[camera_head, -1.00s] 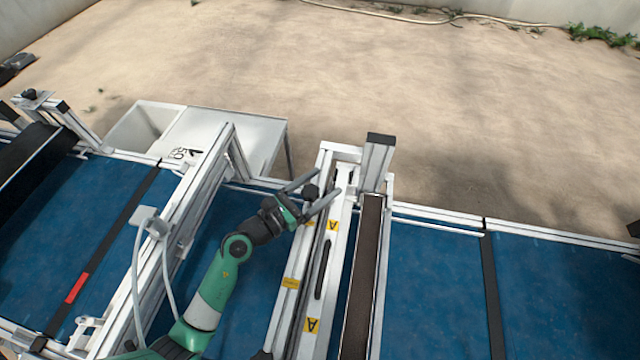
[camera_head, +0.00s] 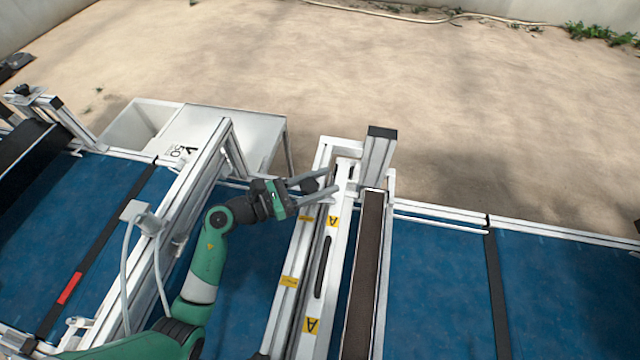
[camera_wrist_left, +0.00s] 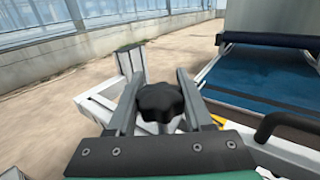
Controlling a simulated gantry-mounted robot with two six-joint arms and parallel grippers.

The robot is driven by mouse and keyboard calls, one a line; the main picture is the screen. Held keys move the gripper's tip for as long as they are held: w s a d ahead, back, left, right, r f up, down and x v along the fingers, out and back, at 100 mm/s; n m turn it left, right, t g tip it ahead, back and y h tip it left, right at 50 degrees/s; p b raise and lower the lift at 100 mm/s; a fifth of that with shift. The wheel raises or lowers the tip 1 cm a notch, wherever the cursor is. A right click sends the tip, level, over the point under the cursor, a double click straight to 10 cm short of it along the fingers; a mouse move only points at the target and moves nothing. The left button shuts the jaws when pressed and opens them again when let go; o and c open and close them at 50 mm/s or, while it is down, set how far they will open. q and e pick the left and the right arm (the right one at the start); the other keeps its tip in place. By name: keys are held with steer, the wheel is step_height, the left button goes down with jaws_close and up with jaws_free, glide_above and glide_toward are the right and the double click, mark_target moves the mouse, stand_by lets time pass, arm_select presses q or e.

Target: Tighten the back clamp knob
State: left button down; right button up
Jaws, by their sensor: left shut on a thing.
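The back clamp knob (camera_wrist_left: 160,102) is a black lobed knob at the far end of the white seeder rail. In the left wrist view it sits between the two grey fingers of my left gripper (camera_wrist_left: 155,95), which is shut on it. In the head view my left gripper (camera_head: 322,187) reaches in from the left over the rail end, and the dark knob (camera_head: 309,186) shows between its fingers. My right gripper is not seen.
Blue conveyor belts (camera_head: 440,270) lie on both sides of the white frame (camera_head: 335,270) with yellow warning labels. A grey upright post (camera_head: 377,160) stands just right of the gripper. A white bin and table (camera_head: 250,135) stand behind.

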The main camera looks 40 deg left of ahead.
arm_select(q)
steer(key=m+h, duration=0.1)
steer(key=m+g+h+b, duration=0.1)
steer(key=h, duration=0.1)
steer(key=shift+s+d+g, duration=0.15)
steer(key=shift+d+g, duration=0.1)
steer(key=shift+g, duration=0.05)
steer(key=shift+c, duration=1.5)
jaws_free()
steer(key=v, duration=0.7)
steer(key=shift+s, duration=0.2)
steer(key=shift+a, duration=0.15)
